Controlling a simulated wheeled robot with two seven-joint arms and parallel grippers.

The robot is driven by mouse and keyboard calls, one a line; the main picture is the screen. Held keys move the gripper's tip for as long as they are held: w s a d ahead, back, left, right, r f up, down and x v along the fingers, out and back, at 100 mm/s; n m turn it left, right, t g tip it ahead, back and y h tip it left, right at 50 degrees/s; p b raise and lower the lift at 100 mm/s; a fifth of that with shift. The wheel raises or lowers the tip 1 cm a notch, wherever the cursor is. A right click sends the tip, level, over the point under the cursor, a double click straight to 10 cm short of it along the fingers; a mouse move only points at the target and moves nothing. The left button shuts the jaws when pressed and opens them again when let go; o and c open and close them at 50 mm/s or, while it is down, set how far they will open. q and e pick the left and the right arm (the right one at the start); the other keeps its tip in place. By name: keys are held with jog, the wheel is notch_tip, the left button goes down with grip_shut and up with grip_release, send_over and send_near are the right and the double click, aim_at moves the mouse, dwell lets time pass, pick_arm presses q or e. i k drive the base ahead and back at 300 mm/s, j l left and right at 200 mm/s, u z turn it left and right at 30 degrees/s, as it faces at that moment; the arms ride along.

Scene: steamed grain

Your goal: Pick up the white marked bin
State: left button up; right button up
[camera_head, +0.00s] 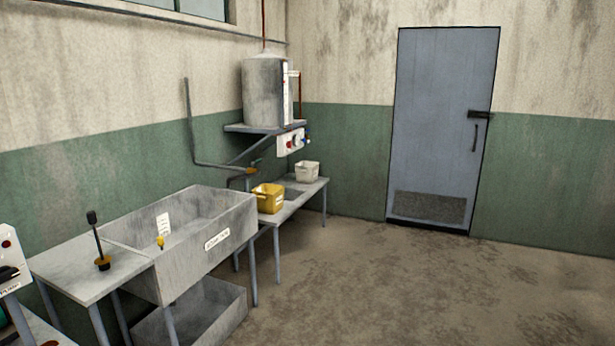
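The white bin (307,172) stands upright near the far end of a low metal table along the left wall. It is small in the view, and I cannot make out a mark on it. A yellow bin (268,198) stands nearer to me on the same table, apart from the white one. Neither of my grippers shows in the head view.
The metal table (291,203) adjoins a large grey sink (190,235) with a trough (200,318) below it. A side table with an upright lever (97,240) is nearer. A tank (264,90) sits on a wall shelf. Floor (400,290) at right is clear toward the door (440,125).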

aim_at(307, 173)
jog(key=i+l+z, duration=0.25)
jog(key=i, duration=0.4)
jog(key=i+z, duration=0.25)
jog(key=i, duration=5.5)
jog(key=i+l+u, duration=0.1)
jog(key=i, duration=0.45)
jog(key=i+l, duration=0.2)
jog(key=i, duration=0.4)
jog(key=i+l+u, duration=0.15)
jog(key=i, duration=0.4)
